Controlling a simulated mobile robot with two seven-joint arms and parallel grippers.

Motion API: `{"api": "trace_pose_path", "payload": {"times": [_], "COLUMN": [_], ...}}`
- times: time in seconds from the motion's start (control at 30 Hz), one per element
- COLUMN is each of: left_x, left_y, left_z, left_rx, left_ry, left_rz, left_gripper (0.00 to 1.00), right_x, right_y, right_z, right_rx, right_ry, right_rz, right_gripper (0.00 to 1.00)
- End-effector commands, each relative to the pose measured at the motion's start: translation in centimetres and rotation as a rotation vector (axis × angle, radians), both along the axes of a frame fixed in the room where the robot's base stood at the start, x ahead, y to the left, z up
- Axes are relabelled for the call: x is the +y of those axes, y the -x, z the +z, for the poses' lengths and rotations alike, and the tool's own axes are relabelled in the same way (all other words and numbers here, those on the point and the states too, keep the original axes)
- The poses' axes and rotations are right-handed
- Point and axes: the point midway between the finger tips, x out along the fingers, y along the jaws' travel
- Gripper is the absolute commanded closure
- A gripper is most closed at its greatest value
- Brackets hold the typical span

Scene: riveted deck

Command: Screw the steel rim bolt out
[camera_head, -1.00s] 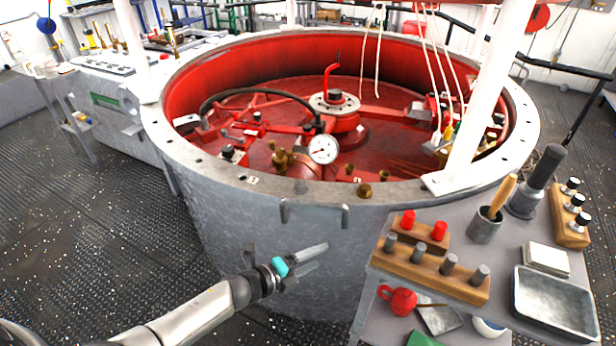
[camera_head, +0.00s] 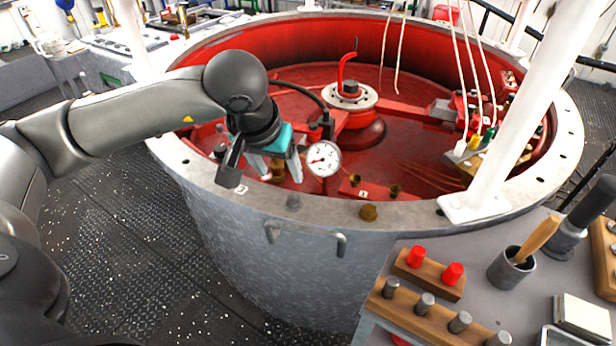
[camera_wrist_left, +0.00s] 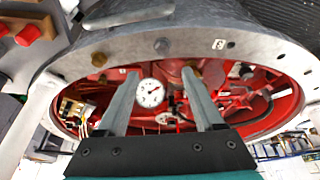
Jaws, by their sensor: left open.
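The steel rim bolt (camera_head: 293,202) is a small grey head on the pale rim (camera_head: 330,212) of the big round tank, left of a brass fitting (camera_head: 368,212). In the left wrist view the bolt (camera_wrist_left: 161,44) shows on the rim between and beyond the finger tips, seated and apart from them. My left gripper (camera_head: 277,172) is over the tank's near edge, behind and a little left of the bolt, its fingers pointing down. It also shows in the left wrist view (camera_wrist_left: 160,73), open, with nothing between its fingers. My right gripper is not in view.
A white gauge (camera_head: 323,158) stands close to the left fingers inside the red tank. A handle (camera_head: 305,232) juts from the tank's outer wall. A white post (camera_head: 510,120) rises at right. A wooden peg rack (camera_head: 440,325) stands on the side table.

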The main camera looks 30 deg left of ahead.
Motion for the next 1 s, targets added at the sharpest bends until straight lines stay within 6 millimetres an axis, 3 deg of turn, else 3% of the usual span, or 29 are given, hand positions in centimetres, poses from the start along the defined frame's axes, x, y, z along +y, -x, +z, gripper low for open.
{"api": "trace_pose_path", "payload": {"times": [0.07, 0.17, 0.4, 0.8, 1.0], "left_x": [0.3, 0.4, 0.6, 1.1, 1.3], "left_y": [0.0, -0.1, -1.4, -4.5, -5.4], "left_z": [0.2, -0.1, -3.7, -11.4, -13.4], "left_rx": [-0.008, -0.008, -0.004, -0.004, -0.007], "left_ry": [-0.02, -0.027, -0.024, -0.021, -0.022], "left_rz": [-0.01, -0.014, -0.01, -0.01, -0.011], "left_gripper": [0.31, 0.31, 0.31, 0.31, 0.31], "right_x": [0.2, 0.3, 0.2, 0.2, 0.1], "right_y": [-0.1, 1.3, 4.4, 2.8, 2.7], "right_z": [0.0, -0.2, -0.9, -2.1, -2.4], "right_rx": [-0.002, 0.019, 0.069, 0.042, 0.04], "right_ry": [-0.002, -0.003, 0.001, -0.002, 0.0], "right_rz": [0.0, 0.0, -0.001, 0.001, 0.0], "right_gripper": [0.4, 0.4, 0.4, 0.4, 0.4]}}
